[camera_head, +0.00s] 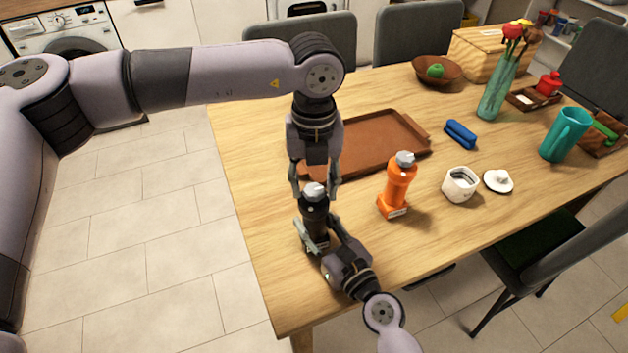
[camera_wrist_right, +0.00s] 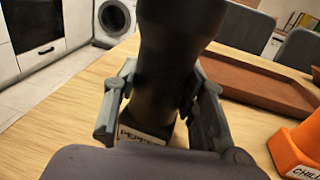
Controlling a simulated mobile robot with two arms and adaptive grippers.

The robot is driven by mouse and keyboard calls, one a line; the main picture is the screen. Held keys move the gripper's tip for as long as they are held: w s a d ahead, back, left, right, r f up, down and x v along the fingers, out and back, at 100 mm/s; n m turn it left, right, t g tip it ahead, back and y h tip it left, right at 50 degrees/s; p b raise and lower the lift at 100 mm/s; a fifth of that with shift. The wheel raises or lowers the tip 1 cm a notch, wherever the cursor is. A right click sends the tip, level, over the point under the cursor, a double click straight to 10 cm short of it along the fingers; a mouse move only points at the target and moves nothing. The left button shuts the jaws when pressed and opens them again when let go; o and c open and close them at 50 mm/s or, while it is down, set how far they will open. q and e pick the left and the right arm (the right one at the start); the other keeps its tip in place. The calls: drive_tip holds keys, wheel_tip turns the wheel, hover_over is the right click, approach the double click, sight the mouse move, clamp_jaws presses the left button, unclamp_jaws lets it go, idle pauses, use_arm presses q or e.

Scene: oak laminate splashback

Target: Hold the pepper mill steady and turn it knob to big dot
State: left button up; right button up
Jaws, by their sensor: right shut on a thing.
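The black pepper mill (camera_head: 315,218) stands upright near the table's left front edge, with a light grey knob (camera_head: 313,190) on top. In the right wrist view its dark body (camera_wrist_right: 168,75) fills the middle, with a partly covered "PEPPER" label near its foot. My right gripper (camera_head: 318,238) is shut around the mill's lower body; its fingers (camera_wrist_right: 158,100) sit on both sides. My left gripper (camera_head: 315,194) points down from above, its fingers apart on either side of the knob, with small gaps seen. The dots on the knob are too small to make out.
An orange chili mill (camera_head: 398,186) stands close to the right. Behind is a brown tray (camera_head: 385,140). The front table strip is mostly clear.

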use_arm(q)
drive_tip(key=c, duration=0.8)
drive_tip(key=shift+c, duration=0.2)
drive_tip(key=shift+m, duration=0.5)
drive_tip(key=m, duration=0.4)
drive_tip(key=shift+m, duration=0.3)
drive_tip(key=m, duration=0.5)
drive_tip(key=shift+m, duration=0.3)
drive_tip(key=m, duration=1.2)
drive_tip(key=shift+m, duration=0.4)
drive_tip(key=shift+c, duration=0.2)
